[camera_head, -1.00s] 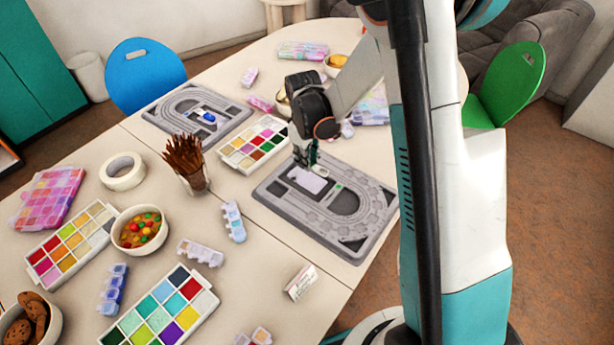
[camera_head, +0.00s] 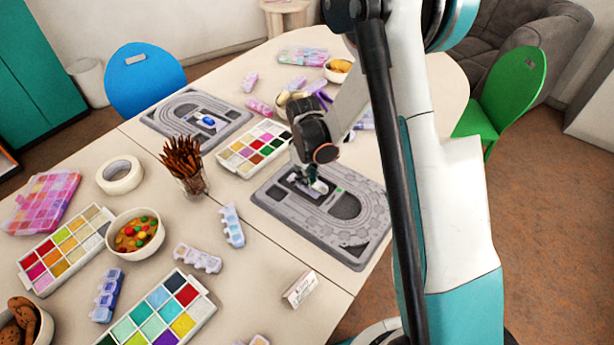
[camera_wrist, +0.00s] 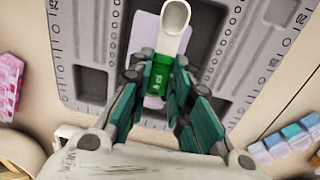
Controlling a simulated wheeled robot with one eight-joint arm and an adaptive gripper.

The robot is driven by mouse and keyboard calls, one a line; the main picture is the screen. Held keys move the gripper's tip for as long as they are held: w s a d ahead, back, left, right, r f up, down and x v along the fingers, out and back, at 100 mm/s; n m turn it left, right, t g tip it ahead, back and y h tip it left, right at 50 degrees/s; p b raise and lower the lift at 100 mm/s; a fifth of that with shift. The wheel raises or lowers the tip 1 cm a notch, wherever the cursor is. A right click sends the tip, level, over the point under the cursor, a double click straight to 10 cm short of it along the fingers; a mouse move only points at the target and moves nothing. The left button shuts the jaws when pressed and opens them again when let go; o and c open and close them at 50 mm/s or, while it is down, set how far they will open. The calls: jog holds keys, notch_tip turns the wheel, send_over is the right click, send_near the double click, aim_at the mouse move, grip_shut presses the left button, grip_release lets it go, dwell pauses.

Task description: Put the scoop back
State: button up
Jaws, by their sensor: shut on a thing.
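The scoop (camera_wrist: 174,18) has a white bowl and a green handle. In the wrist view my gripper (camera_wrist: 160,72) is shut on the green handle, with the bowl pointing away from the fingers. The scoop is over the near grey bead board (camera_head: 352,238), which also fills much of the wrist view (camera_wrist: 215,75). A pale lavender patch (camera_wrist: 143,35) shows on the board beside and below the scoop. In the head view my gripper (camera_head: 315,186) is low over the board's recesses. Whether the scoop touches the board is unclear.
A second grey board (camera_head: 225,128) with a blue item lies farther left. A bead palette (camera_head: 237,160) and a jar of brown sticks (camera_head: 190,183) stand left of my gripper. A small white sign (camera_head: 300,288) stands nearer. Bare table lies around the sign.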

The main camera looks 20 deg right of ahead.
jog(key=shift+f+b, duration=0.35)
jog(key=shift+f, duration=0.05)
jog(key=o, duration=0.8)
jog(key=shift+r, duration=0.1)
jog(key=shift+r+p, duration=0.55)
jog(key=shift+p, duration=0.1)
jog(key=s+r+m+t+p, duration=0.2)
jog(key=s+r, duration=0.3)
jog(key=r, duration=0.8)
jog(key=s+r+m+t+p, duration=0.15)
jog(key=s+r, duration=0.35)
jog(key=r, duration=0.9)
jog(key=shift+s+r+m+t, duration=0.6)
jog(key=shift+s+r, duration=0.1)
jog(key=shift+s, duration=1.45)
jog(key=shift+s+r+m+t, duration=0.55)
jog(key=shift+s+r, duration=0.1)
jog(key=shift+s, duration=1.55)
jog(key=shift+s+r+m+t, duration=0.5)
jog(key=shift+s+r+m, duration=0.15)
jog(key=shift+s, duration=1.5)
